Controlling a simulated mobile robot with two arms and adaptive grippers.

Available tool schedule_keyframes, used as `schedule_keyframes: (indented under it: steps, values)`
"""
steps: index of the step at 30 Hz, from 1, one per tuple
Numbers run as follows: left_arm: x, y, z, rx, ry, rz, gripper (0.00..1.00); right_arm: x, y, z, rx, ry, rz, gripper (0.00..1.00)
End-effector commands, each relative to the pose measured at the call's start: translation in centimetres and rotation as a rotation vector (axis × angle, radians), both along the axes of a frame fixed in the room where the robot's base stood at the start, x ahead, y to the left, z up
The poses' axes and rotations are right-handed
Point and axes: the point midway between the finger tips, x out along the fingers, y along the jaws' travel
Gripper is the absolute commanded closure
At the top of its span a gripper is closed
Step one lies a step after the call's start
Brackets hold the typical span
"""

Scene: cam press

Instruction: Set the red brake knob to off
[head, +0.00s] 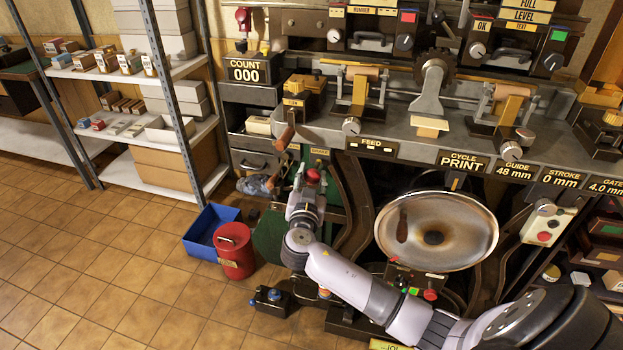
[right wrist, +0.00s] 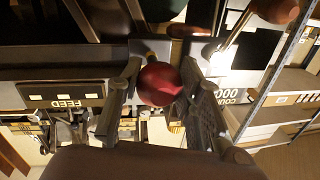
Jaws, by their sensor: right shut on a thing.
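The red brake knob (head: 313,175) is at the front of the press, just below the small brake label (head: 320,152). My right gripper (head: 309,183) is at the knob, with its arm reaching in from the lower right. In the right wrist view the round red knob (right wrist: 160,83) sits between the two fingers of the right gripper (right wrist: 158,92), which are shut on it. The knob's stem and its exact setting are hidden by the gripper. My left gripper is in neither view.
A wooden-handled lever (head: 285,138) stands close above the gripper. The feed panel (head: 371,145) and round metal disc (head: 436,231) are to the right. A blue bin (head: 203,236) and red can (head: 235,254) stand on the floor left. Open tiled floor lies further left.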

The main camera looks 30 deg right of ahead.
Motion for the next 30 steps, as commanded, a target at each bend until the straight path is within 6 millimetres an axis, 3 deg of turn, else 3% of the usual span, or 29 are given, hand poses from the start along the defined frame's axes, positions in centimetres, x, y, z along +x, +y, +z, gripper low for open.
schedule_keyframes:
  steps: [6,17,18,27,30]
  values:
    - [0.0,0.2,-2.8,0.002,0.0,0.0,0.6,1.9,-2.3,-0.4,0.001,-0.005,-0.004,1.0]
    - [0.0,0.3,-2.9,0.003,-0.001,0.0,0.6,2.4,-3.0,0.3,-0.002,-0.006,-0.003,1.0]
    - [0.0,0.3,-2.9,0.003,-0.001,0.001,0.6,2.4,-3.0,0.3,-0.001,-0.006,-0.003,0.66]
    - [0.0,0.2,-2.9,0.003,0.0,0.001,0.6,2.4,-2.9,0.2,-0.001,-0.004,-0.002,0.46]
    - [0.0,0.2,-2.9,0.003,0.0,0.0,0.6,2.4,-2.9,0.1,-0.001,-0.004,-0.002,0.45]
